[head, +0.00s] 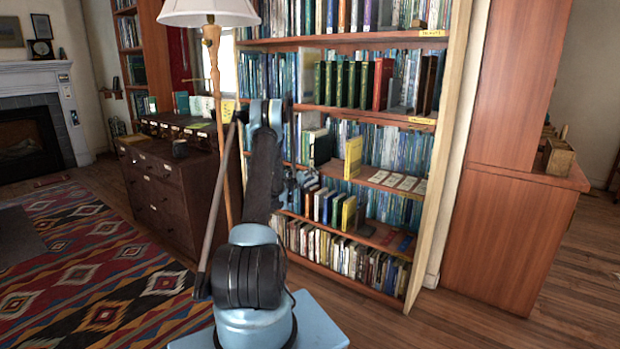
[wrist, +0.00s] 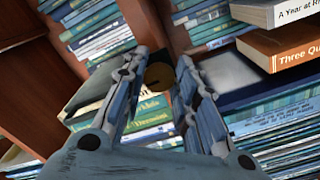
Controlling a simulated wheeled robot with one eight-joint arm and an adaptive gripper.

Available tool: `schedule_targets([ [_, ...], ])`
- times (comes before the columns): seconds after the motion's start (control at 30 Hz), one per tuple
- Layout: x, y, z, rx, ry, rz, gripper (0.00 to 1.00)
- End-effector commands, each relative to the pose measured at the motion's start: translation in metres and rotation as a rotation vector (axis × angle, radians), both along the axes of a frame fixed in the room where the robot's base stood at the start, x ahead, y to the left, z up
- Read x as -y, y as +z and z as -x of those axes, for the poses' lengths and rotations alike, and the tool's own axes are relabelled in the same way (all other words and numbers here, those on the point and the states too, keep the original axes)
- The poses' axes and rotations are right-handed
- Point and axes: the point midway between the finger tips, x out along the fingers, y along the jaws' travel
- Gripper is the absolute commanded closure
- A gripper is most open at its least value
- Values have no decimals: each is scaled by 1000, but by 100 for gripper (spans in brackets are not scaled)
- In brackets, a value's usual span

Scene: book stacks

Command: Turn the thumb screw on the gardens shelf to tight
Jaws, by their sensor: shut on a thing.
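The thumb screw (wrist: 158,76) shows in the wrist view as a small round brass-coloured knob on the upright between two bays of books. My gripper (wrist: 157,82) has its two fingers on either side of the knob and is shut on it. In the head view my gripper (head: 306,181) is at the left part of the bookcase, partly hidden by my own arm. The thumb screw is not visible there. The bookcase (head: 449,130) has several shelves with small labels on their edges, too small to read.
Books stand close on both sides of my gripper; a book marked "Three Qu" (wrist: 290,50) lies at the right in the wrist view. A floor lamp (head: 211,60) and a dark drawer cabinet (head: 165,190) stand left of the bookcase. Open wood floor (head: 560,270) lies to the right.

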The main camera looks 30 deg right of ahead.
Motion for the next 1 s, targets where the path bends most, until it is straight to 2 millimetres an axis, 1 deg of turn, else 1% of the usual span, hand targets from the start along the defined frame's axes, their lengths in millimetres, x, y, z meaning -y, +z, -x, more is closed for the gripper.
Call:
schedule_targets([
  [0.47, -3, -2, -2, 12, 5, -8, 97],
  [0.5, -3, -2, -2, 12, 5, -8, 64],
  [0.53, -3, -2, -2, 11, 5, -7, 57],
  [0.57, -2, -2, -2, 11, 4, -7, 53],
  [0.87, -1, -1, -1, 11, 2, -6, 53],
  [1.0, -7, -1, 1, 10, 3, -5, 53],
])
